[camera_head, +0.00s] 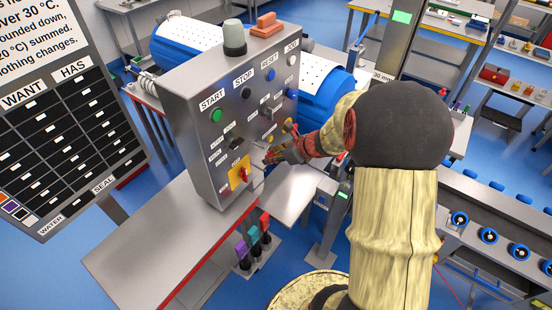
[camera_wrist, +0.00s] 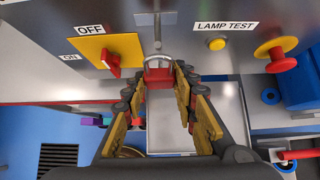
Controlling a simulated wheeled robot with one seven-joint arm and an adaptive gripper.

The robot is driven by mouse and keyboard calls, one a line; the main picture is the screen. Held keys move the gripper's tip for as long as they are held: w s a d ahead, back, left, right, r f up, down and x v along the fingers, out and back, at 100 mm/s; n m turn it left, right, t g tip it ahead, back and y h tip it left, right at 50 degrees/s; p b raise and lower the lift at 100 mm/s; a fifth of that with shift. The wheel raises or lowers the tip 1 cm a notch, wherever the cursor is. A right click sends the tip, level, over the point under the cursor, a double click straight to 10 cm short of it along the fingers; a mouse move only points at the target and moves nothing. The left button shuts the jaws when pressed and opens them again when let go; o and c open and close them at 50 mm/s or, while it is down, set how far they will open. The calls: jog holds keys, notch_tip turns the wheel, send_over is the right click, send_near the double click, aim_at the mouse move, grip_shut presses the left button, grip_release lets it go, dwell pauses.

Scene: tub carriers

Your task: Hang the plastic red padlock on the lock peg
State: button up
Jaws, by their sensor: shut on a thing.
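The red padlock (camera_wrist: 158,76) is between the fingertips of my gripper (camera_wrist: 160,84) in the wrist view. Its silver shackle (camera_wrist: 158,58) points toward the panel. A thin metal peg (camera_wrist: 157,28), seemingly the lock peg, shows on the panel face just beyond the shackle. I cannot tell whether the shackle touches or encircles it. In the head view my gripper (camera_head: 277,155) is close to the front of the grey control box, right of the yellow switch plate (camera_head: 239,173). The padlock is too small to make out there.
The red rotary switch (camera_wrist: 113,63) is left of the padlock, on its yellow plate. A yellow lamp-test button (camera_wrist: 217,44) and a red knob on a yellow base (camera_wrist: 283,60) are to the right. A grey bench (camera_head: 150,245) lies below the control box (camera_head: 195,120).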

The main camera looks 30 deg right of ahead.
jog(key=shift+w+a+f, duration=0.1)
jog(key=shift+w+a, duration=0.25)
jog(key=shift+w, duration=0.5)
jog(key=shift+w+a+f, duration=0.1)
jog(key=shift+w+a, duration=0.2)
jog(key=shift+w, duration=0.5)
jog(key=shift+b+x, duration=0.85)
jog(key=shift+x, duration=0.15)
jog(key=shift+s+f, duration=0.15)
jog(key=shift+s+f, duration=0.1)
jog(key=shift+f, duration=0.15)
jog(key=o, duration=1)
jog(key=shift+o, duration=1.2)
jog(key=shift+r, duration=0.15)
jog(key=shift+o, duration=0.2)
jog(key=shift+o, duration=1.4)
